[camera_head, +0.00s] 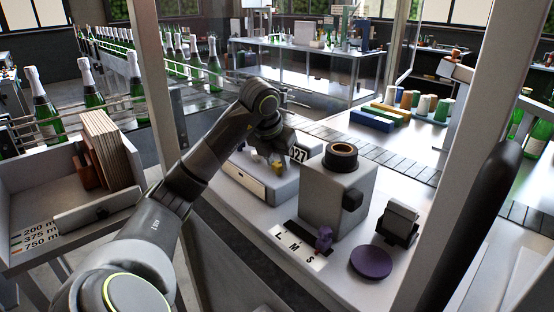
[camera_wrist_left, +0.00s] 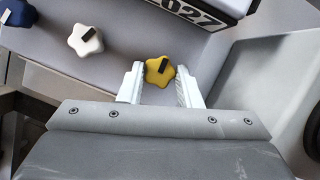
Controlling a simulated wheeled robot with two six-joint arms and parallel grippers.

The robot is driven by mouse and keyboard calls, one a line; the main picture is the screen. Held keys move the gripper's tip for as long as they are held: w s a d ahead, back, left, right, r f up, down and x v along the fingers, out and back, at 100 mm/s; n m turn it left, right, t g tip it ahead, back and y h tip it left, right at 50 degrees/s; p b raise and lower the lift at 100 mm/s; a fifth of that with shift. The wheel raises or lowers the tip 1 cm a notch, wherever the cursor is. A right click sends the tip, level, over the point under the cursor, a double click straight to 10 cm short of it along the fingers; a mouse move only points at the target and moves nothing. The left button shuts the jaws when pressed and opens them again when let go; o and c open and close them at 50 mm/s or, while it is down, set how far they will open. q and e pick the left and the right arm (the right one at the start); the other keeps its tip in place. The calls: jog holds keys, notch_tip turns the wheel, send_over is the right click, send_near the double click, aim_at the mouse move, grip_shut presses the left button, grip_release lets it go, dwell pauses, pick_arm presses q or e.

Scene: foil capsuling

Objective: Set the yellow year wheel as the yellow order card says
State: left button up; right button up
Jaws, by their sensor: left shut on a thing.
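The yellow year wheel (camera_wrist_left: 159,71) is a lobed knob with a dark mark on top. In the left wrist view it sits between the fingertips of my left gripper (camera_wrist_left: 160,82), which is shut on it. In the head view the wheel (camera_head: 276,167) is small beside my left gripper (camera_head: 283,162), on the low grey box (camera_head: 262,182). A year display (camera_wrist_left: 200,10) at the top of the left wrist view ends in "027"; its first part is partly cut off. I cannot make out a yellow order card. My right gripper is not in view.
A white knob (camera_wrist_left: 85,39) and a blue knob (camera_wrist_left: 16,12) are left of the yellow one. A grey machine block (camera_head: 338,197) with a dark ring stands to the right.

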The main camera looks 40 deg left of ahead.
pick_arm(q)
jog(key=o, duration=1)
jog(key=shift+r, duration=0.1)
jog(key=shift+s+r, duration=0.1)
jog(key=shift+r, duration=0.2)
jog(key=shift+p+v, duration=5.1)
jog(key=shift+v, duration=3.2)
jog(key=shift+s+d+f, duration=0.1)
jog(key=shift+s, duration=0.1)
